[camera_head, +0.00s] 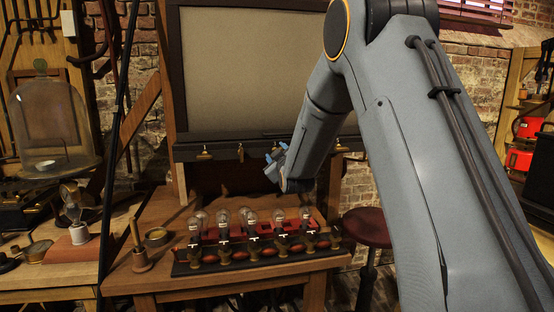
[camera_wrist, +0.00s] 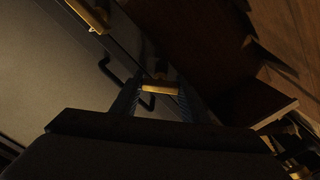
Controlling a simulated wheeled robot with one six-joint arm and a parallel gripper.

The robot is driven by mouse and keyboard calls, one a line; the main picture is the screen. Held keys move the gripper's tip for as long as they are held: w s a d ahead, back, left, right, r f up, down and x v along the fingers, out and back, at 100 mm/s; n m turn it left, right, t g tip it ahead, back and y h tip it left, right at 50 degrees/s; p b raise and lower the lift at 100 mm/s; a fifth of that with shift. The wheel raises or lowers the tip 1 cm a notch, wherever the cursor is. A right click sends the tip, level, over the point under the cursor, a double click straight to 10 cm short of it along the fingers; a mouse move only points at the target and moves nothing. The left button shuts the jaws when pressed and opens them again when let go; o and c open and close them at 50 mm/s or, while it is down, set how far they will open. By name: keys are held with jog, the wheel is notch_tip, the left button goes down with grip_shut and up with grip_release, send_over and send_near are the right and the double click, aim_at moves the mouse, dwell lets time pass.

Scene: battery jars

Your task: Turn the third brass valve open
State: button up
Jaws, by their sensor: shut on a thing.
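Brass valves hang in a row under the lower edge of the framed board: one at the left (camera_head: 204,153), a second (camera_head: 241,153), and another at the right (camera_head: 342,148). My gripper (camera_head: 275,158) is at this row, to the right of the second valve. In the wrist view its fingers (camera_wrist: 158,98) are shut on a brass valve handle (camera_wrist: 160,88). That valve is hidden behind my gripper in the head view. Another brass valve (camera_wrist: 92,15) shows at the top left of the wrist view, apart from the fingers.
Several glass bulb jars (camera_head: 251,219) stand in a row on the wooden table (camera_head: 170,216) below my gripper. A wooden-handled tool (camera_head: 138,250) stands at the table's left. A dark red stool (camera_head: 368,226) is at the right. A glass bell jar (camera_head: 50,115) stands far left.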

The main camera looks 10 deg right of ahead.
jog(key=n+b, duration=0.2)
jog(key=n, duration=0.2)
jog(key=shift+f+n+b, duration=0.15)
jog(key=shift+n+b, duration=0.15)
jog(key=n+b, duration=0.2)
jog(key=n, duration=0.3)
jog(key=shift+n+b, duration=0.3)
jog(key=o, duration=1.1)
jog(key=shift+c, duration=0.2)
jog(key=shift+s, duration=0.1)
jog(key=s+b, duration=0.1)
jog(key=s, duration=0.6)
jog(key=shift+s, duration=0.35)
